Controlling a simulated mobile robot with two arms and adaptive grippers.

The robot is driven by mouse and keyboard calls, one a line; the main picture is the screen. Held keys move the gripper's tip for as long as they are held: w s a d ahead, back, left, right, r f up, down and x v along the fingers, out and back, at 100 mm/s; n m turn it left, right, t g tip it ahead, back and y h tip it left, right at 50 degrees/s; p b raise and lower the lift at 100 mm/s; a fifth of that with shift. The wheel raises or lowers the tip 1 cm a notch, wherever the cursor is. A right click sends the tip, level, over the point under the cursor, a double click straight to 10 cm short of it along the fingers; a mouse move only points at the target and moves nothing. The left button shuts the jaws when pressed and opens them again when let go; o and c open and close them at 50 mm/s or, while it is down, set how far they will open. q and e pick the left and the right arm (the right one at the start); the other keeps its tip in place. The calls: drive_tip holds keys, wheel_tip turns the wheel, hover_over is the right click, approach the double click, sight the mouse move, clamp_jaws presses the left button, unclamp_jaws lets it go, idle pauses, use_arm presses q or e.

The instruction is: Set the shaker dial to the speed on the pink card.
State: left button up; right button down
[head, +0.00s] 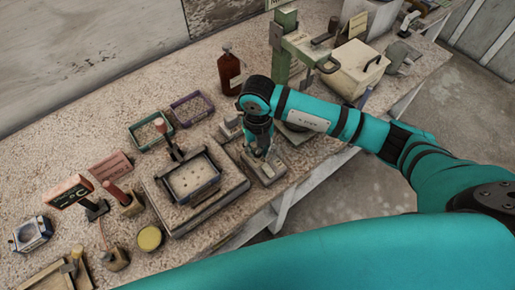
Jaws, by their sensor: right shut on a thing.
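The shaker (240,187) is a low grey platform near the front of the bench, with a dark-rimmed tray (214,184) of pale filling on top. Its small control box (270,178) is at its right. My right gripper (261,153) points down over this box, shut on the dial, which the fingers mostly hide. I cannot read the dial's setting. My left gripper is not in view.
A green tray (133,145) and a purple tray (176,122) lie behind the shaker. A brown bottle (228,68) stands near my right arm.

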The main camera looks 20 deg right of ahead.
sight(258, 150)
drive_tip(key=m, duration=0.5)
drive_tip(key=shift+w+m, duration=0.1)
drive_tip(key=shift+m, duration=0.2)
drive_tip(key=m, duration=0.5)
drive_tip(key=shift+d+r, duration=0.1)
drive_tip(key=shift+m, duration=0.3)
drive_tip(key=c, duration=1.1)
unclamp_jaws()
drive_tip(key=shift+r, duration=4)
